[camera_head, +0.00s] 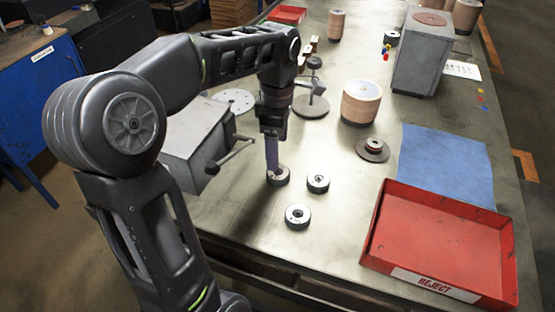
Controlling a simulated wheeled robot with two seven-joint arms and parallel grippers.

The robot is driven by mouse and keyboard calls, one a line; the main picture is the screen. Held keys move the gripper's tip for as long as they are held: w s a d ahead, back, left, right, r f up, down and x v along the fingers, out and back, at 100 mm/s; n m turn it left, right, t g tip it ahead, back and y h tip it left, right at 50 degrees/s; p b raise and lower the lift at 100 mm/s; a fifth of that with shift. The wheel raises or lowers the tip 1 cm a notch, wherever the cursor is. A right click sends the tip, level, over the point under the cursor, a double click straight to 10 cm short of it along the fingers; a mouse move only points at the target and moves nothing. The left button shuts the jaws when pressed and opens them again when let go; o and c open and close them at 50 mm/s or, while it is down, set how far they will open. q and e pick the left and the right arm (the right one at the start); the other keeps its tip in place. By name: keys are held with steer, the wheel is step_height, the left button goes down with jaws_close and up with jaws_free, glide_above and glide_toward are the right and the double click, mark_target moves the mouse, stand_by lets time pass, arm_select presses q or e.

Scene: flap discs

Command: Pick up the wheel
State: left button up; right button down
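Three small dark wheels with light metal centres lie on the table: one wheel (279,179) under my gripper, a second wheel (318,183) to its right, and a third wheel (298,217) nearer the front edge. My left gripper (274,170) points straight down, its fingertips at the first wheel, seeming to touch it or reach its centre. The fingers overlap into one strip, so I cannot tell whether they are open or shut on it. My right gripper is not in view.
A red tray marked REJECT (440,284) stands front right, beside a blue cloth (447,165). A grey metal box (196,150) stands left of my gripper. A dark disc (373,151) and a stack of tan discs (361,102) lie behind the wheels.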

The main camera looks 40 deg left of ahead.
mark_target(279, 172)
arm_select(q)
steer(key=shift+s+d, duration=0.15)
steer(key=shift+f, duration=1.3)
steer(key=shift+d+f+p, duration=0.1)
steer(key=shift+f+p, duration=0.2)
steer(key=shift+f, duration=2.3)
steer(key=c, duration=1.6)
steer(key=shift+o, duration=0.2)
steer(key=shift+r, duration=0.15)
